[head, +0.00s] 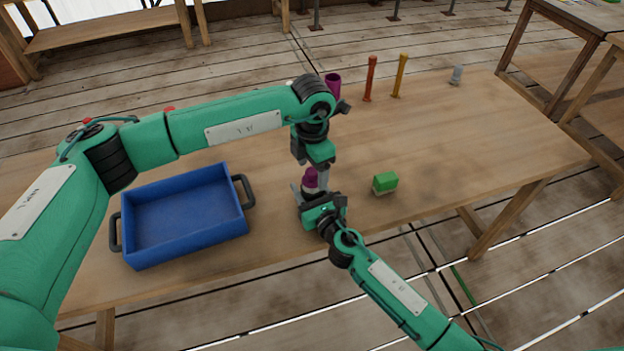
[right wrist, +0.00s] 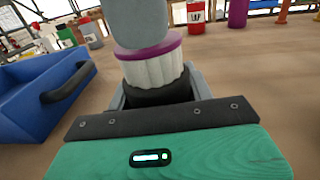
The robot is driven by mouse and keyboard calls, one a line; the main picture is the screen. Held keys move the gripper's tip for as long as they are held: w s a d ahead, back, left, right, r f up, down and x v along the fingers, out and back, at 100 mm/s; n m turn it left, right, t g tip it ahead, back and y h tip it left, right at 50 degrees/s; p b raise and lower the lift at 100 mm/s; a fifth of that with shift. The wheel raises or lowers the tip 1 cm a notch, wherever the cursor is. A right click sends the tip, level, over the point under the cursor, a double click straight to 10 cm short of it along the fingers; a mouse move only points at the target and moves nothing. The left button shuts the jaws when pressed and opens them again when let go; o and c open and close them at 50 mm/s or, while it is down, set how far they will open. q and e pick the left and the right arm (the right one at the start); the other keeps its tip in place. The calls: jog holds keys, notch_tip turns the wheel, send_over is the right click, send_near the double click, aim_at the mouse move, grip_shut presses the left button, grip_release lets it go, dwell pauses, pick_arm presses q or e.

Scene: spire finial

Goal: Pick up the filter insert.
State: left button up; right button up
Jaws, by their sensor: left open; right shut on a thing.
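The filter insert (head: 309,179) has a purple top rim and a white pleated body, clearest in the right wrist view (right wrist: 152,70). It stands upright above the table. My right gripper (head: 313,199) is shut on its black lower part (right wrist: 158,95); I cannot tell whether that part belongs to the insert. My left gripper (head: 318,177) is open and points down from above. Its grey fingers (right wrist: 115,25) are right at the purple rim in the right wrist view, one in front of it. I cannot tell whether they touch it.
A blue tray (head: 131,227) with dark handles stands left of the grippers. A green-topped block (head: 385,182) lies to the right.

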aim_at(312, 170)
pick_arm(q)
notch_tip(312, 170, down, 3)
jog(key=shift+r, duration=0.1)
jog(key=c, duration=1.1)
jog(key=shift+r, duration=0.15)
jog(key=shift+r, duration=6.4)
pick_arm(e)
jog(key=o, duration=1.1)
